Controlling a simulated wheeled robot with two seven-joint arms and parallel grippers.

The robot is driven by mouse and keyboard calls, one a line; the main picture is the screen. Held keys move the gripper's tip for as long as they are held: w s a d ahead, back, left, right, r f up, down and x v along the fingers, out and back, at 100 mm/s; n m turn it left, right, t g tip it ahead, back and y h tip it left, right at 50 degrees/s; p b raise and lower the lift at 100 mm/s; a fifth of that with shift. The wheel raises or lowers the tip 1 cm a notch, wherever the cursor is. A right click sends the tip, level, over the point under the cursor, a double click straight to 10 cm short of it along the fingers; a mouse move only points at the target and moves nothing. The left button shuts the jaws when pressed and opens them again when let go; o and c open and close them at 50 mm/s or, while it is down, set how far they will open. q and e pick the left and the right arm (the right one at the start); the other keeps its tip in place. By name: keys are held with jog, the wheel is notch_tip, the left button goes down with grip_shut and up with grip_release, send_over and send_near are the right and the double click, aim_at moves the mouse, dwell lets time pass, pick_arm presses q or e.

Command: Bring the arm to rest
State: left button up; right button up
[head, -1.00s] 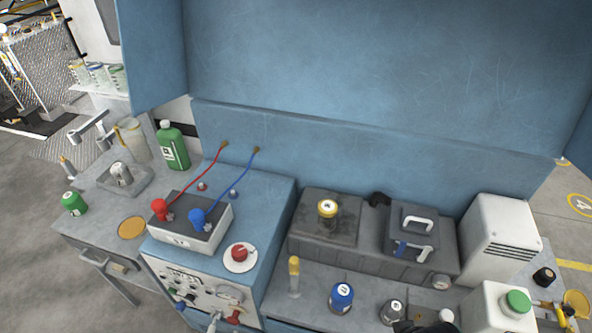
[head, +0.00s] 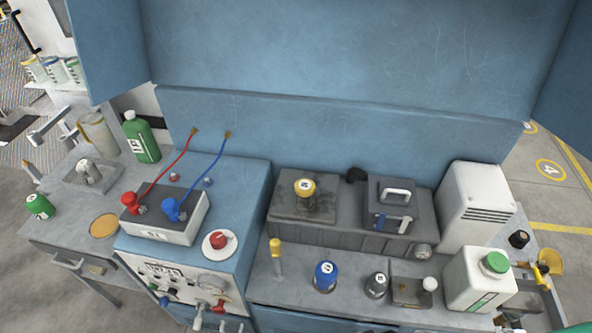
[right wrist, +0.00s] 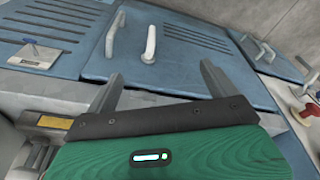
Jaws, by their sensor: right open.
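My right gripper (right wrist: 158,82) shows in the right wrist view, its two grey fingers spread wide with nothing between them. Beyond the fingers is a blue cabinet front (right wrist: 180,50) with a white handle (right wrist: 150,42); the fingers appear apart from it. In the head view only a small green piece, probably of my right arm, shows in the bottom right corner. My left gripper is in neither view.
The bench holds a blue-capped bottle (head: 326,276), a small grey can (head: 376,285), a white jug with a green cap (head: 478,280) and a yellow funnel (head: 547,264). At left are a red and blue cabled unit (head: 165,217) and a green bottle (head: 141,137).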

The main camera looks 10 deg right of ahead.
jog(key=s+d+f+b, duration=0.1)
jog(key=s+d+f, duration=0.1)
jog(key=s+f, duration=0.8)
jog(key=s+d+f+g+b, duration=0.1)
jog(key=s+f+b, duration=0.1)
jog(key=s+f, duration=0.8)
notch_tip(320, 180, down, 7)
jog(key=shift+s+d+f+g, duration=0.1)
jog(key=shift+s+d+g, duration=0.2)
jog(key=shift+s+d, duration=0.05)
